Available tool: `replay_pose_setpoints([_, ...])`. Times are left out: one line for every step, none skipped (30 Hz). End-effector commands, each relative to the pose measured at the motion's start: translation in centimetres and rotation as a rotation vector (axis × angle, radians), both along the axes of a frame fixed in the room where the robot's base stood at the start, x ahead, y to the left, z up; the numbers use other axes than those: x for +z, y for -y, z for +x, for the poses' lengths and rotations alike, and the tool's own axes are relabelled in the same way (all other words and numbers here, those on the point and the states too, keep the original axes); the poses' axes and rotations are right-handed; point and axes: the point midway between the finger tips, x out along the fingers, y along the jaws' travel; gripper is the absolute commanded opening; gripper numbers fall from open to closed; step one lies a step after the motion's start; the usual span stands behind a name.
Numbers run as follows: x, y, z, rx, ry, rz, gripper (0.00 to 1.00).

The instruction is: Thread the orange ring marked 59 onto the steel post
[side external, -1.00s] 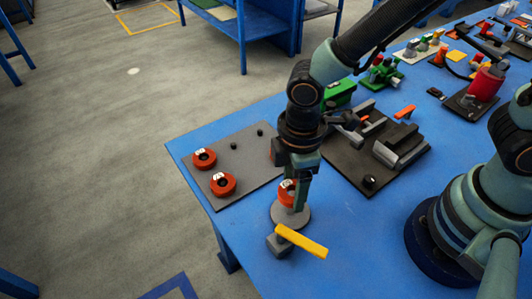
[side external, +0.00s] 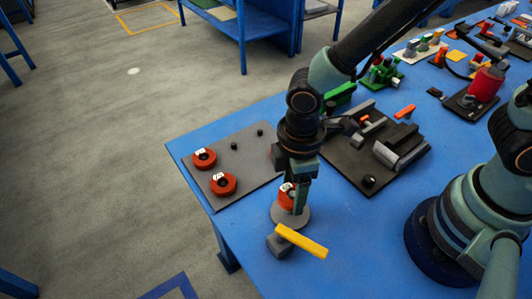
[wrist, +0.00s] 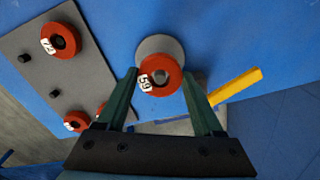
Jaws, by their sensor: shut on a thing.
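The orange ring marked 59 (side external: 286,198) (wrist: 162,64) is held between the fingers of my gripper (side external: 295,200) (wrist: 160,78), its white tag toward the left in the wrist view. My gripper is shut on it and points down. The ring is over a round grey base (side external: 289,219), which shows beyond it in the wrist view (wrist: 158,43). I cannot make out the steel post clearly; the ring and fingers cover the middle of the base. I cannot tell whether the ring is around the post.
A yellow bar (side external: 303,242) on a grey block (side external: 279,246) stands close in front of the base. A grey board (side external: 240,165) at left holds other orange rings (side external: 204,159) and black pegs. A dark fixture plate (side external: 370,165) lies to the right.

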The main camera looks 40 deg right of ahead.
Motion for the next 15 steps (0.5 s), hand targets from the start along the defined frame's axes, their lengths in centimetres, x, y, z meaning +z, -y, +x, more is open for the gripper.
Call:
replay_pose_setpoints([-0.1,0.0,0.0,0.000,0.000,-0.001,0.13])
replay_pose_setpoints([-0.2,0.0,0.0,0.000,0.000,-0.001,0.13])
replay_pose_setpoints([-0.3,0.0,0.0,0.000,0.000,-0.001,0.13])
replay_pose_setpoints([-0.4,0.0,0.0,0.000,0.000,0.000,0.13])
replay_pose_setpoints([-0.5,0.0,0.0,0.000,0.000,0.000,0.13])
replay_pose_setpoints([-0.6,0.0,0.0,0.000,0.000,0.000,0.13])
replay_pose_setpoints([-0.7,0.0,0.0,0.000,0.000,0.000,0.13])
replay_pose_setpoints([-0.8,0.0,0.0,0.000,0.000,0.000,0.13])
replay_pose_setpoints([-0.9,0.0,0.0,0.000,0.000,-0.001,0.13])
replay_pose_setpoints([-0.9,0.0,0.0,0.000,0.000,-0.001,0.13])
replay_pose_setpoints([-1.0,0.0,0.0,0.000,0.000,-0.001,0.13])
replay_pose_setpoints([-1.1,0.0,0.0,0.000,0.000,-0.001,0.13])
replay_pose_setpoints([-1.2,0.0,0.0,0.000,0.000,-0.001,0.13])
replay_pose_setpoints([-1.3,0.0,0.0,0.000,0.000,0.000,0.13])
replay_pose_setpoints([-1.4,0.0,0.0,0.000,0.000,0.000,0.13])
